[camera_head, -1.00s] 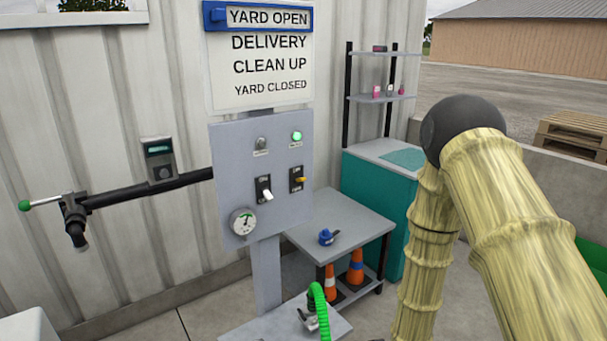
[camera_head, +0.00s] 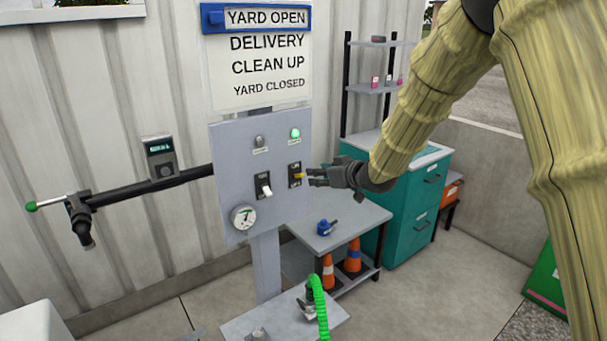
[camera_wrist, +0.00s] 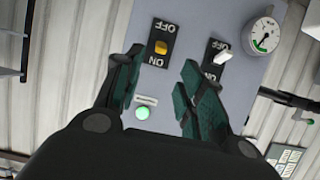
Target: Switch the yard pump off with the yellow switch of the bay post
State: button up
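The bay post's grey panel (camera_head: 222,170) carries two switches. The yellow switch (camera_head: 298,175) is on the right, with a lit green lamp (camera_head: 295,133) above it. The white switch (camera_head: 266,190) is on the left, below an unlit grey lamp (camera_head: 259,141). My gripper (camera_head: 312,177) is just right of the yellow switch, pointing at the panel. In the wrist view the fingers (camera_wrist: 155,95) are apart and empty, with the yellow switch (camera_wrist: 161,47) ahead between them. Its plate reads OFF and ON; the lever appears nearer the middle or ON side. I see no contact.
A gauge (camera_head: 243,217) sits low on the panel. A grey cart (camera_head: 345,215) with a blue valve (camera_head: 326,228) stands below my gripper. A teal cabinet (camera_head: 405,220) is behind. A green hose (camera_head: 318,295) rises in front.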

aim_at(303, 175)
jog(key=p+x, duration=0.2)
jog(key=x, duration=0.7)
jog(key=shift+w+a+f+p, duration=0.2)
jog(key=shift+w+f+p, duration=0.05)
jog(key=shift+p, duration=0.05)
grip_shut()
